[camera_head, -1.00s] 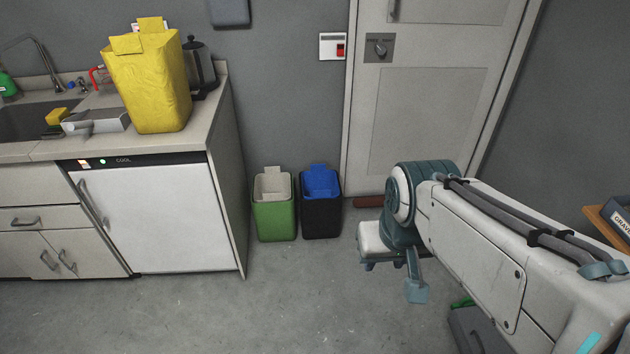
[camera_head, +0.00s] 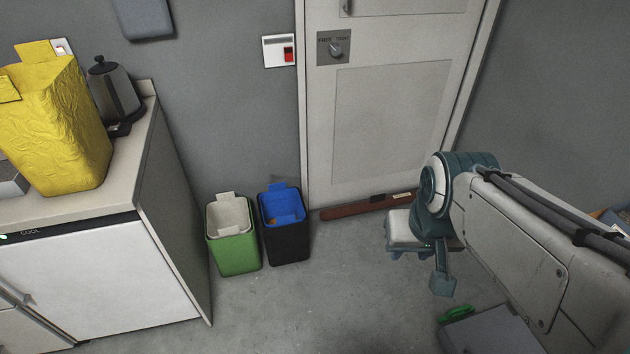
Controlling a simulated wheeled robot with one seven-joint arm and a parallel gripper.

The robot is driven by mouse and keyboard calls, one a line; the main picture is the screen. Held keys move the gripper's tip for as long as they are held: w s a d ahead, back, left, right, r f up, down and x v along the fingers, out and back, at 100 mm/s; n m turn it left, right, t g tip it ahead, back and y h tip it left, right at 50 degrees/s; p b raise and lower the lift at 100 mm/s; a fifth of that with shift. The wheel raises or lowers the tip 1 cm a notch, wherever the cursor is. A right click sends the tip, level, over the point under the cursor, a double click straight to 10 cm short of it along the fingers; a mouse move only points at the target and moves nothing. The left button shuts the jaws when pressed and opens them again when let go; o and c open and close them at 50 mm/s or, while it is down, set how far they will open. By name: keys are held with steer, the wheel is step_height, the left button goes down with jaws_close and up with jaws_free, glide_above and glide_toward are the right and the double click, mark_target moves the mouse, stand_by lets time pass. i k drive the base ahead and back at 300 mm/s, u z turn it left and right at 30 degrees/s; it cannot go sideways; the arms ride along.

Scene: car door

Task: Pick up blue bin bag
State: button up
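The blue bin bag (camera_head: 284,207) lines a black bin (camera_head: 288,244) on the floor by the wall, left of the door. Its blue rim and an upright flap at the back show; something small and orange-brown lies inside. My gripper (camera_head: 441,284) is at the end of my arm, right of the bin and well apart from it, above the floor. One finger hangs down in view; the other is hidden or unclear, so its opening cannot be told. I see nothing held in it.
A green bin (camera_head: 233,249) with a whitish liner stands just left of the black bin. A counter (camera_head: 165,200) with a yellow bag (camera_head: 70,125) and a kettle (camera_head: 115,95) is at left. A brown draught roll (camera_head: 365,207) lies at the door. A grey case (camera_head: 490,330) is at lower right.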

mark_target(281, 206)
steer(key=u, duration=0.05)
steer(key=i, duration=1.6)
steer(key=u, duration=0.8)
steer(key=i, duration=0.45)
steer(key=u, duration=0.3)
